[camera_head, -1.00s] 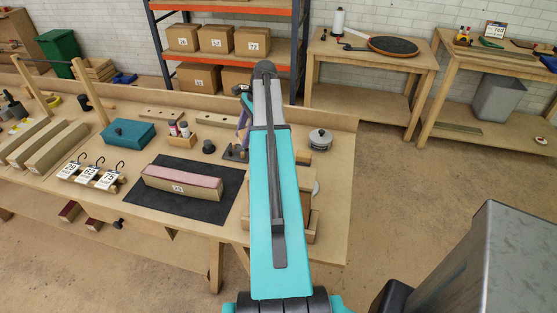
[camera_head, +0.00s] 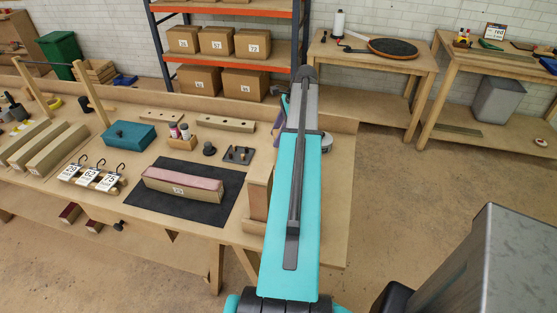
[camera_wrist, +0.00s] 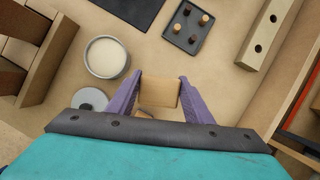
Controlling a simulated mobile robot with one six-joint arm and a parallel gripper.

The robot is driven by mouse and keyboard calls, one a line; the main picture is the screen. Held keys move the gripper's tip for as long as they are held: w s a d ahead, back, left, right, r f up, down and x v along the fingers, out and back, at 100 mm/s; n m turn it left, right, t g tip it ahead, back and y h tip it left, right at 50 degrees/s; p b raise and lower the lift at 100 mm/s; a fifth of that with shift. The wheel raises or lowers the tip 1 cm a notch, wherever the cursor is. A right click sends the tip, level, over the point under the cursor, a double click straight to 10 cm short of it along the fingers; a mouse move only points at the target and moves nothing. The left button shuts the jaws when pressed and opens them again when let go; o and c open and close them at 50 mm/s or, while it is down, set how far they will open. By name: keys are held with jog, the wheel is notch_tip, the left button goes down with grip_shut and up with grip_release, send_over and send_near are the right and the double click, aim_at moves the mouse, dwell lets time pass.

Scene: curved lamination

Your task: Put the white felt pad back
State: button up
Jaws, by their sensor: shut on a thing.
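My gripper (camera_wrist: 158,92) has two purple fingers in the wrist view. It is shut on a tan block (camera_wrist: 158,91), above the bench top. Whether this block is or carries the white felt pad, I cannot tell. A round grey-rimmed dish with a cream-white inside (camera_wrist: 105,57) is up and left of the fingers. A grey disc (camera_wrist: 91,100) lies near it, left of my gripper. A dark tray (camera_wrist: 177,43) with several small pegs is beyond the fingers; it also shows in the head view (camera_head: 228,157).
A black mat (camera_head: 140,208) carries a pink-topped block (camera_head: 183,185). A pale plank with holes (camera_head: 226,124) lies along the bench's back. A brown wooden stand (camera_head: 257,192) is beside my arm. A teal box (camera_head: 128,134) and tagged hooks are farther left.

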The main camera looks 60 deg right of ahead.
jog(key=shift+f+p, duration=0.8)
jog(key=shift+f, duration=2.2)
jog(key=shift+f+p, duration=0.55)
jog(key=shift+f, duration=1.35)
jog(key=shift+f, duration=0.1)
jog(key=o, duration=0.9)
jog(key=shift+o, duration=0.2)
jog(key=b+v, duration=0.3)
jog(key=v, duration=0.9)
